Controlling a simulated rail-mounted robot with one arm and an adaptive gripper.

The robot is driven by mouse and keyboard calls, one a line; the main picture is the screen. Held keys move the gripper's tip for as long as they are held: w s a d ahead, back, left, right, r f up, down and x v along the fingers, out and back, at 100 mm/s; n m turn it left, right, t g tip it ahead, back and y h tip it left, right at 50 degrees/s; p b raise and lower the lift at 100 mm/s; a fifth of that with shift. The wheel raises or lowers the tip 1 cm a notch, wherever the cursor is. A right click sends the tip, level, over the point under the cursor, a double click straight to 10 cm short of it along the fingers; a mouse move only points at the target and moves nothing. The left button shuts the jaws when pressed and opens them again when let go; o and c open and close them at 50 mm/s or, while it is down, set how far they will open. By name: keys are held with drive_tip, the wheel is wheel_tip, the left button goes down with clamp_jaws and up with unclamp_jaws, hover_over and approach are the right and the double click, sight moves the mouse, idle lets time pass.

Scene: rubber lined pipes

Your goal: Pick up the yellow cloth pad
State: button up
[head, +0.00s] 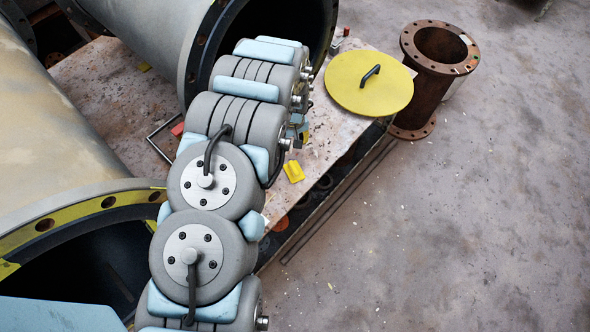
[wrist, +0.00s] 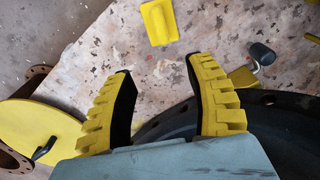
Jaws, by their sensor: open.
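The yellow cloth pad (head: 293,172) lies on the speckled board, just right of my arm in the head view. In the wrist view the pad (wrist: 159,22) is at the top, beyond my fingertips, with a raised middle part. My gripper (wrist: 160,68) is open, its two ribbed yellow fingers with dark inner faces spread apart. Nothing is between the fingers except board surface seen below. The pad lies ahead of the gap between the fingers, apart from them. In the head view my gripper is mostly hidden behind my arm.
A yellow disc lid (head: 369,83) with a black handle lies on the board (head: 330,130). A rusty flanged pipe (head: 432,80) stands right of it. A large pipe's dark flange (wrist: 270,120) is close to the right finger.

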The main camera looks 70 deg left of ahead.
drive_tip(key=b, duration=0.4)
approach(294, 166)
drive_tip(key=f, duration=0.6)
drive_tip(key=shift+s+a, duration=0.15)
drive_tip(key=shift+s, duration=0.05)
drive_tip(key=shift+w+f+b, duration=0.2)
drive_tip(key=shift+f+b, duration=0.3)
drive_tip(key=shift+f, duration=2.2)
clamp_jaws()
